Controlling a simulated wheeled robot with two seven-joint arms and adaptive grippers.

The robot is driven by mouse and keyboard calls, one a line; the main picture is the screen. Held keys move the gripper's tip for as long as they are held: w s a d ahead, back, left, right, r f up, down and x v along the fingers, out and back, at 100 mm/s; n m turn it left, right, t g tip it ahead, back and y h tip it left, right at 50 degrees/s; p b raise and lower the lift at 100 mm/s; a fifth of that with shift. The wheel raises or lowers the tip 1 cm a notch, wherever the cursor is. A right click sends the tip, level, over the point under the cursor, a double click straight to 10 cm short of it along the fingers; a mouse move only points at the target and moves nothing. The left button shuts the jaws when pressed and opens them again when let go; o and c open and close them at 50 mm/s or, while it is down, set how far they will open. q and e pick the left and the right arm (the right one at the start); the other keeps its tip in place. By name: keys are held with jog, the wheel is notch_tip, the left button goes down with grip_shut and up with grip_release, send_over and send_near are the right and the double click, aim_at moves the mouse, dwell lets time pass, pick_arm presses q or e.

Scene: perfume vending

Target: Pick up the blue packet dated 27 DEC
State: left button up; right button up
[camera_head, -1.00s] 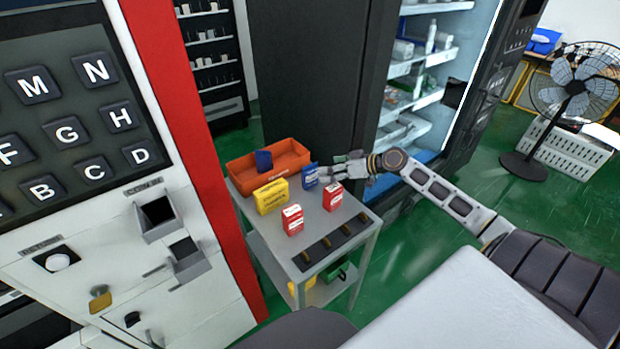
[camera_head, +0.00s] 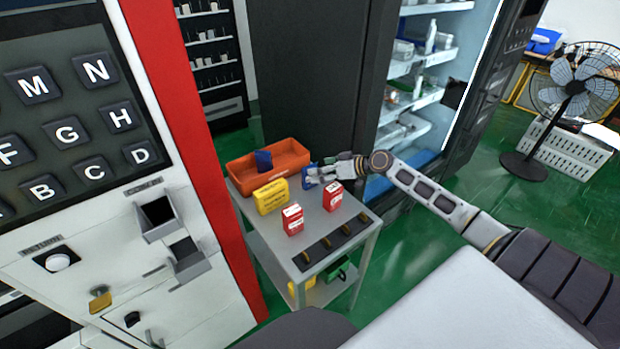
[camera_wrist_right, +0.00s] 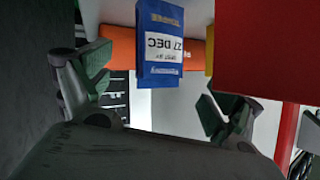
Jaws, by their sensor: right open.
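The blue packet (camera_head: 308,176) stands on the grey cart top, right of the yellow packet (camera_head: 271,196). In the right wrist view the blue packet (camera_wrist_right: 160,45) shows a white label reading 27 DEC, upside down, between and beyond the two fingers. My right gripper (camera_head: 330,170) is at the packet, its fingers partly covering it in the head view. In the right wrist view my right gripper (camera_wrist_right: 152,90) is open, with visible gaps on both sides of the packet. My left gripper is not in view.
Two red packets (camera_head: 292,219) (camera_head: 333,196) stand close in front on the cart (camera_head: 300,252). An orange bin (camera_head: 290,158) holding another blue packet is behind. Dark slots line the cart's front. A red and white machine (camera_head: 180,110) stands left.

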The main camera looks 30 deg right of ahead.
aim_at(315, 187)
jog(key=shift+w, duration=0.1)
jog(key=shift+d+f+x, duration=0.1)
jog(key=shift+x, duration=0.6)
jog(key=shift+d+f+x, duration=0.1)
jog(key=shift+f+x, duration=0.05)
jog(key=shift+x, duration=1.65)
jog(key=c, duration=1.4)
jog(key=shift+r, duration=4.95)
